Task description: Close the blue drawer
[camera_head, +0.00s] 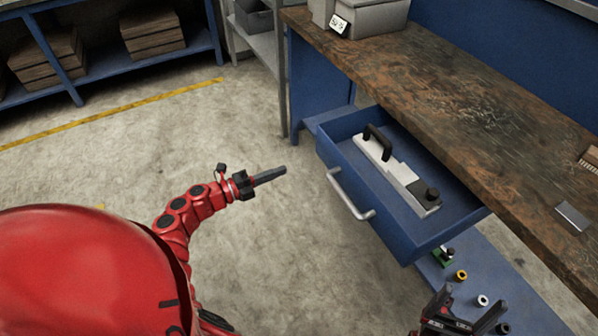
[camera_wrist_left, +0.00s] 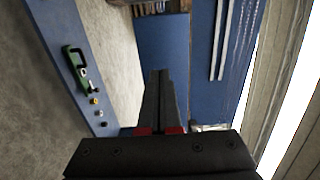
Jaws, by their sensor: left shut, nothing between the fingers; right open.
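The blue drawer (camera_head: 387,226) is pulled out from under the worn brown workbench (camera_head: 440,85). Its silver bar handle (camera_head: 350,196) is on the front face. A white and grey part (camera_head: 400,176) with a black handle and black knob lies inside. My left gripper (camera_head: 284,170) is shut and empty, to the left of the drawer handle and apart from it. Its shut fingers also show in the left wrist view (camera_wrist_left: 161,75), with a blue panel behind that I cannot identify. My right gripper (camera_head: 471,299) is open and empty, below the drawer's front right corner.
A blue lower shelf (camera_head: 470,262) under the drawer holds a green item and several small rings. Grey bins (camera_head: 372,18) and a small metal plate (camera_head: 572,216) are on the benchtop. Bare floor (camera_head: 285,235) lies between my left arm and the drawer.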

